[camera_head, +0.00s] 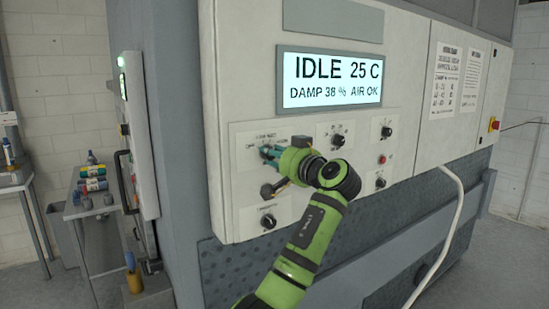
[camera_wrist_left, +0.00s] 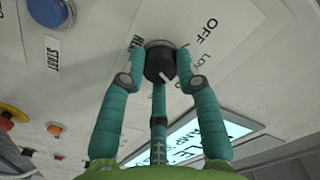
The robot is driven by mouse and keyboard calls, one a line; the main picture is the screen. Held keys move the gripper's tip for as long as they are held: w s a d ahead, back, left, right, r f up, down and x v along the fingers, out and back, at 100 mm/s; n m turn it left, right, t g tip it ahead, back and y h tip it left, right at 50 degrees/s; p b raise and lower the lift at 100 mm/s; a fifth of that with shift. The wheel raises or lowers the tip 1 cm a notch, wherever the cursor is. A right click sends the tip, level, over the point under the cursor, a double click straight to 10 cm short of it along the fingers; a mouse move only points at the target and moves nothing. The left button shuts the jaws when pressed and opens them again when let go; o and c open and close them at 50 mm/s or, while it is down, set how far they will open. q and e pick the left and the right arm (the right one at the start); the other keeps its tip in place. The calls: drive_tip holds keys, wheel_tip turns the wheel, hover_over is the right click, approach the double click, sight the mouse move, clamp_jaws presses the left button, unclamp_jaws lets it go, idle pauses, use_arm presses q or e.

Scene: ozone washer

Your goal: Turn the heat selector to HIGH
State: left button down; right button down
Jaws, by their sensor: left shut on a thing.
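The heat selector is a dark round knob (camera_wrist_left: 160,63) on the white panel, seen in the left wrist view. A short white mark shows on its lower part, and the printed words OFF and LOW stand to its right. I cannot tell which setting the mark points to. My left gripper (camera_head: 268,153) is at the upper left knob position of the panel in the head view, with the knob mostly hidden behind its fingers. In the left wrist view the teal fingers (camera_wrist_left: 160,75) are shut around the knob's sides. My right gripper is not in view.
A display (camera_head: 331,81) above reads IDLE 25 C, DAMP 38 %, AIR OK. Other knobs sit close by, one below (camera_head: 268,221) and one to the right (camera_head: 338,140). A blue button (camera_wrist_left: 48,12) labelled START shows in the wrist view. A white hose (camera_head: 452,225) hangs right.

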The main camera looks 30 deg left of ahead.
use_arm(q)
drive_tip(key=shift+r+m+p, duration=0.15)
drive_tip(key=shift+m+p, duration=0.15)
drive_tip(key=shift+m, duration=1.45)
drive_tip(key=shift+r+m+p, duration=0.15)
drive_tip(key=shift+m+p, duration=0.1)
drive_tip(key=shift+m, duration=1.5)
drive_tip(key=c, duration=1.1)
unclamp_jaws()
drive_tip(key=shift+o, duration=1)
drive_tip(key=shift+w+f, duration=0.1)
drive_tip(key=shift+f, duration=0.05)
drive_tip(key=v, duration=1.2)
